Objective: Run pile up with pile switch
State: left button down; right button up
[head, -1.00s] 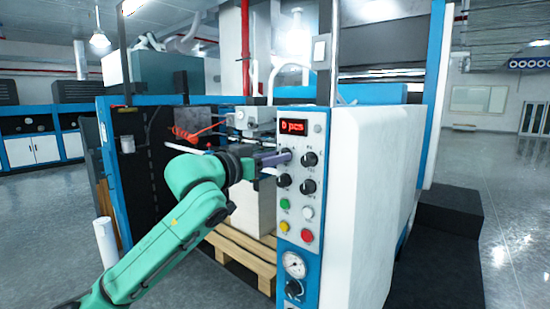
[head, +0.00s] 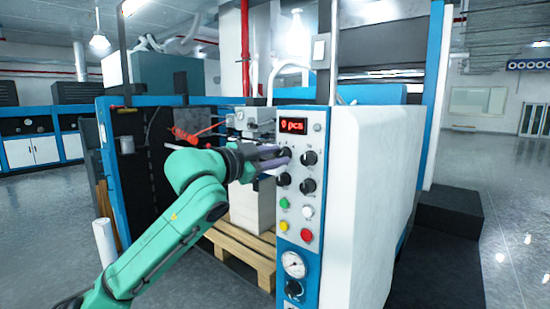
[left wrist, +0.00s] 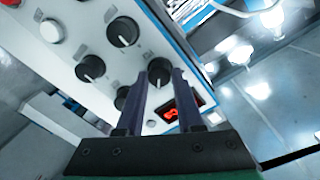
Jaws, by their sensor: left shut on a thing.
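The blue and white control panel (head: 298,210) stands on the machine's near corner with several black knobs. My left gripper (head: 283,158) reaches it from the left. Its purple fingers are shut on the upper-left black knob (head: 287,153), just below the red display (head: 293,125). The left wrist view shows this knob (left wrist: 160,70) between the fingertips (left wrist: 162,78). Labels beside the knobs are too small to read, so I cannot tell which is the pile switch. A white pile (head: 252,208) stands on a wooden pallet (head: 245,255) inside the machine. My right gripper is not in view.
The upper-right knob (head: 310,158) and lower-left knob (head: 284,180) are close to the fingers. Below are green (head: 284,203), white (head: 307,211) and red (head: 306,235) buttons and a gauge (head: 293,264). Open floor lies at the right.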

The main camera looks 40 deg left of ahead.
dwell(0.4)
pick_arm(q)
jog(key=c, duration=0.5)
grip_release()
jog(key=shift+c, duration=0.2)
jog(key=shift+s+f+b, duration=0.1)
jog(key=shift+s+b, duration=0.25)
jog(key=shift+s, duration=0.05)
jog(key=s+b, duration=0.5)
jog(key=s, duration=0.8)
jog(key=shift+s+r, duration=0.35)
jog(key=shift+r, duration=0.05)
jog(key=shift+a, duration=0.1)
